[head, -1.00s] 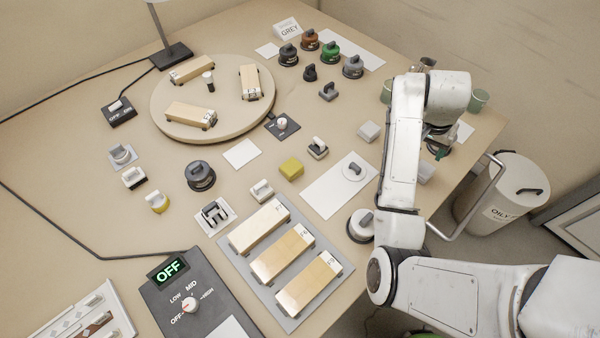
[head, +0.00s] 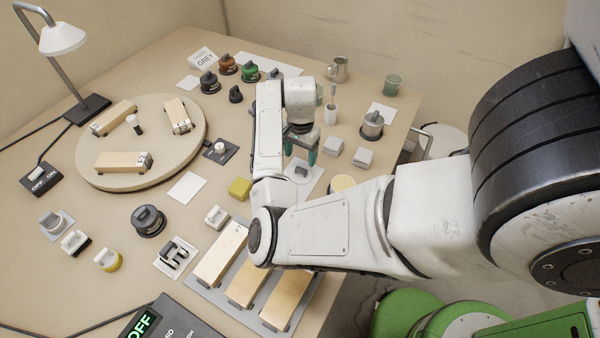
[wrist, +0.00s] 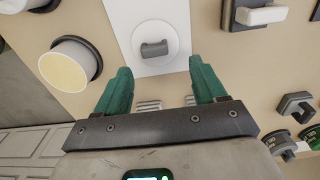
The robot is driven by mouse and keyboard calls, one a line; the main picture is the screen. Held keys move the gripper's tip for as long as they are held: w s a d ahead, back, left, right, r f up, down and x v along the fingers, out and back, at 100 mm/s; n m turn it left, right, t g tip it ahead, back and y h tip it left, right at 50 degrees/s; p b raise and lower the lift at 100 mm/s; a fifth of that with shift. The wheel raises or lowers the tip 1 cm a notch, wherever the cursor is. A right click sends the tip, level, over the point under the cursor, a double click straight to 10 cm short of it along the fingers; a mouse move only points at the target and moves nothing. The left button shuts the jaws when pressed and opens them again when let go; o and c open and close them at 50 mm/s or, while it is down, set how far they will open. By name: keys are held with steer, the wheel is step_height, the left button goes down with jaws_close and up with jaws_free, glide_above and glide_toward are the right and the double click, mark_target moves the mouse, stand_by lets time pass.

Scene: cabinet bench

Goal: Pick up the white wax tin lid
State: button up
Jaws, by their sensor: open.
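The white wax tin lid (wrist: 155,48) is a white disc with a grey grip on top. It lies flat on a white sheet (wrist: 122,12), and in the head view it shows partly below my fingers. My gripper (wrist: 160,66) is open and empty, with its green fingers apart. In the wrist view the lid appears just beyond and between the fingertips; contact is not visible. In the head view my gripper (head: 300,152) hangs above the sheet. The open tin with cream wax (wrist: 70,65) stands beside the sheet, partly behind my arm in the head view (head: 342,183).
The table's right edge is close to the tin.

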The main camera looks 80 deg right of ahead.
mark_target(302, 165)
steer(key=f, duration=0.5)
steer(key=shift+s, duration=0.3)
steer(key=c, duration=1.1)
